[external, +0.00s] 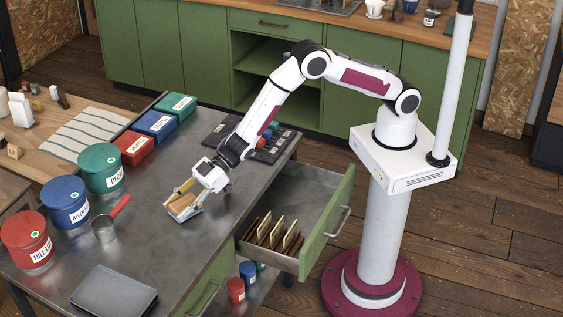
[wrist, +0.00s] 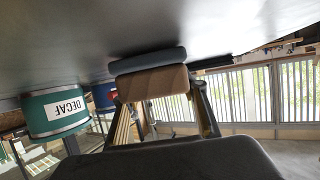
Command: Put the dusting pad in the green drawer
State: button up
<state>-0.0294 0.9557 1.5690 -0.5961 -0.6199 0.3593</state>
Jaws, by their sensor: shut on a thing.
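The dusting pad (external: 183,208) is a tan block; the wrist view shows its tan body (wrist: 152,83) with a blue-grey layer (wrist: 148,60) on the table side. My gripper (external: 184,201) is shut on it, one finger at each side, low over the grey metal table. Whether the pad touches the tabletop, I cannot tell. The green drawer (external: 328,222) is pulled out from the table's right side, to the right of my gripper. It holds several upright tan pieces toward its front end, with bare room toward the back.
Red, blue and green canisters (external: 101,168) stand at the table's left. A red-handled scoop (external: 106,225), a grey flat slab (external: 113,293) and red, blue and green boxes (external: 155,124) are on the table. A dark tray (external: 222,133) lies at the back. Table between pad and drawer is clear.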

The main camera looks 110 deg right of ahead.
jog(key=shift+f, duration=0.1)
jog(key=o, duration=1.1)
jog(key=shift+v, duration=6.05)
